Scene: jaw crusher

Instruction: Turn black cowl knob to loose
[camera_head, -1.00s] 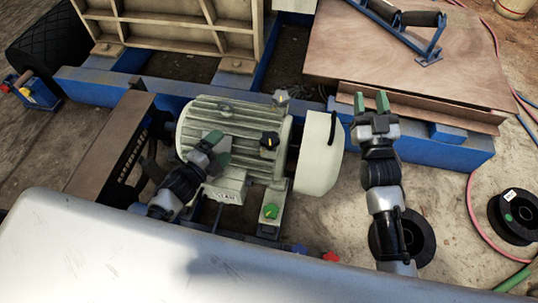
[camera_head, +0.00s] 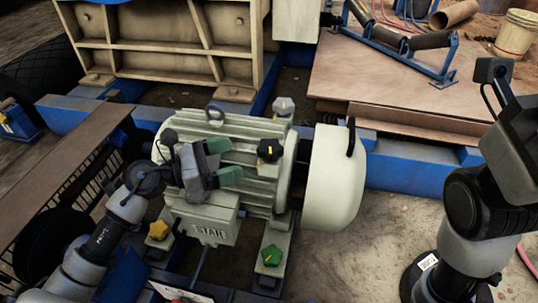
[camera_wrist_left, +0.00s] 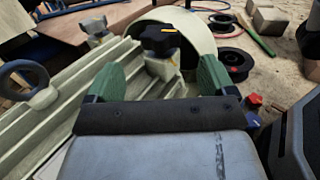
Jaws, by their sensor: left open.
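The black cowl knob (camera_head: 270,150) is a star-shaped knob with a yellow mark. It stands on top of the ribbed pale green motor (camera_head: 240,125), left of the rounded cowl (camera_head: 335,178). My left gripper (camera_head: 226,160), with green fingers, is open over the motor, a little left of the knob and pointing at it. In the left wrist view the knob (camera_wrist_left: 160,40) appears ahead of the open fingers (camera_wrist_left: 160,80), roughly centred between them. No contact shows. My right arm (camera_head: 470,205) stands at the right; its fingers are not in view.
Other knobs sit around the motor: grey (camera_head: 283,106) behind, green (camera_head: 271,255) in front, yellow (camera_head: 158,230) at front left. A lifting ring (camera_head: 215,113) stands on the motor top. A blue frame beam (camera_head: 410,170) runs behind the cowl.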

